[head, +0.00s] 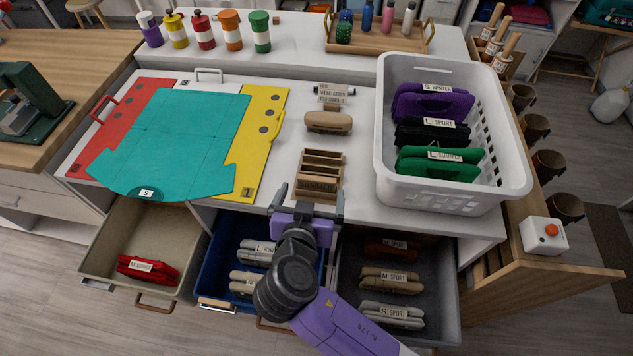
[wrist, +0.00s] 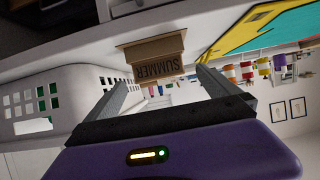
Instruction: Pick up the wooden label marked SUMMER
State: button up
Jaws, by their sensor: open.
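The wooden label marked SUMMER (wrist: 158,67) shows upside down in the wrist view, on the near face of a small wooden block or rack. In the head view, a lettered label (head: 317,183) stands in the front of a wooden slotted rack (head: 322,158) on the white table. My gripper (head: 311,192) is open just in front of that rack, its fingers on either side of the label. In the wrist view, the label lies between and beyond the fingertips of my gripper (wrist: 168,80). No contact shows, and nothing is between the fingers.
A white basket (head: 390,130) with folded clothes stands right of the rack. A teal shirt (head: 180,140) lies on the folding board at left. A brush (head: 329,122) lies behind the rack. Open drawers with clothes, including a grey one (head: 445,270), are below my arm.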

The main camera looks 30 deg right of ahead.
aim_at(316, 183)
jog(key=shift+p+x, duration=0.35)
jog(key=shift+x, duration=1.55)
jog(key=shift+s+d, duration=0.1)
jog(key=shift+s, duration=0.05)
jog(key=c, duration=1.3)
jog(key=shift+r, duration=0.1)
